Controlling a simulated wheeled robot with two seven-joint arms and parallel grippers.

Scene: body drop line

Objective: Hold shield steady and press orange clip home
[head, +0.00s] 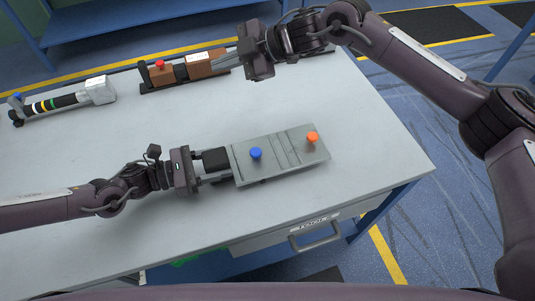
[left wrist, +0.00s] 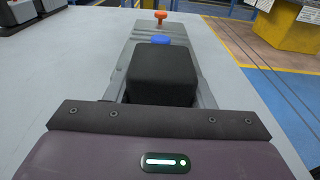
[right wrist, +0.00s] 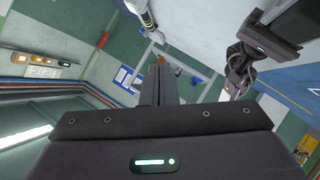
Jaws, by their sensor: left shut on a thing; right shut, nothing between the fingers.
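The grey ribbed shield (head: 285,165) lies on the table, with a black block (head: 215,159) at its left end. A blue clip (head: 255,153) and an orange clip (head: 312,137) stand on it. In the left wrist view the orange clip (left wrist: 160,16) shows a stem below its cap, while the blue clip (left wrist: 161,40) is partly hidden by the black block (left wrist: 160,75). My left gripper (head: 217,173) is shut on the shield at the block end. My right gripper (head: 222,60) is shut and empty, raised toward the back, apart from the clips.
Behind, a brown box assembly with a red knob (head: 160,66) and a second brown box (head: 200,65) stand near the table's far edge. A striped black cylinder with a silver head (head: 99,90) lies at the far left. The table (head: 350,95) is bare around the shield.

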